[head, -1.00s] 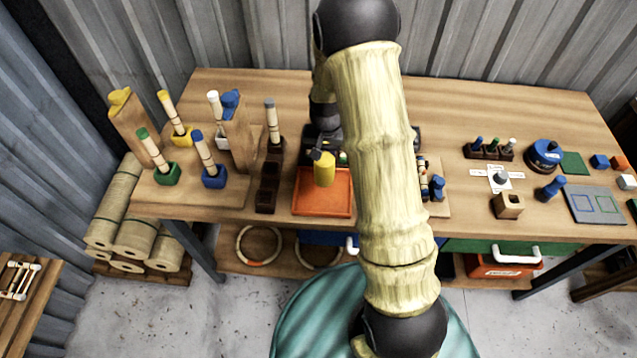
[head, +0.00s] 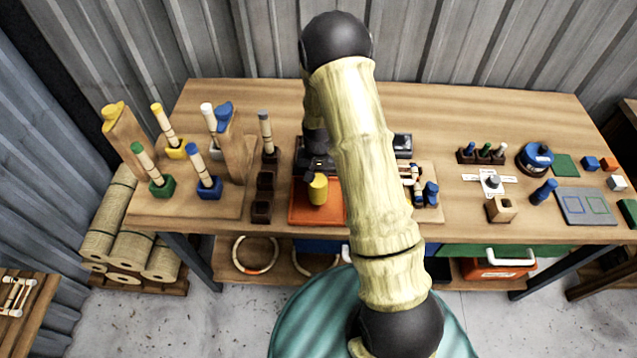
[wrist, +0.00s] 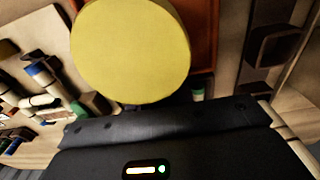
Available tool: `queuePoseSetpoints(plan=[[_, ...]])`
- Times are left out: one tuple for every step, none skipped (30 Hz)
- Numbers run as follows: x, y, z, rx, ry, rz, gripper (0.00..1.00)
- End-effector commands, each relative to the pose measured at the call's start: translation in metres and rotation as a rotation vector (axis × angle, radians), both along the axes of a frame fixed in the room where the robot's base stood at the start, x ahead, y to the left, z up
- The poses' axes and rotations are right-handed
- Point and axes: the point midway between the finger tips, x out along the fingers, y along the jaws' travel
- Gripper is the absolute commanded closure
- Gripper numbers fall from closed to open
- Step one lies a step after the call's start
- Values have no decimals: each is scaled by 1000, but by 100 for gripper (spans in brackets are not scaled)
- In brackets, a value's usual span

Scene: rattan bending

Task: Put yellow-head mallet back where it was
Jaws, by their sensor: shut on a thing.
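The yellow-head mallet shows as a yellow cylinder (head: 318,190) over the orange tray (head: 302,213) in the head view. In the wrist view its round yellow head (wrist: 130,50) fills the upper middle. My gripper (head: 318,168) is shut on the mallet, just behind and above its yellow head. The handle is hidden by the head and my gripper. I cannot tell whether the head touches the tray. A dark rack (head: 262,211) stands just left of the tray. A grey-tipped handle (head: 265,135) stands in its back slot, and its front sockets look empty.
Left of the rack, a board holds yellow, green (head: 162,187), blue (head: 209,188) and white blocks with upright sticks, plus tall wooden posts (head: 236,155). Small blue parts (head: 430,193) lie right of my arm. The front right holds a wooden block (head: 501,208) and a grey plate (head: 585,206).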

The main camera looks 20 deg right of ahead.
Motion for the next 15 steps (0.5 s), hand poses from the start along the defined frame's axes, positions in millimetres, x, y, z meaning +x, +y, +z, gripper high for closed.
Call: queuePoseSetpoints(plan=[[0, 0, 0, 0, 0, 0, 100], [0, 0, 0, 1, -1, 0, 100], [0, 0, 0, 1, -1, 0, 100], [0, 0, 0, 1, -1, 0, 100], [0, 0, 0, 1, -1, 0, 100], [0, 0, 0, 1, -1, 0, 100], [0, 0, 0, 1, -1, 0, 100], [0, 0, -1, 1, 0, 0, 100], [0, 0, -1, 0, 0, 0, 100], [0, 0, -3, 0, 1, 0, 100], [0, 0, -5, 0, 1, 0, 100], [0, 0, -8, 1, 2, 0, 100], [-1, 0, -11, 1, 2, 0, 100], [-1, 0, -15, 1, 4, 0, 100], [-1, 0, -20, 1, 4, 0, 100]])
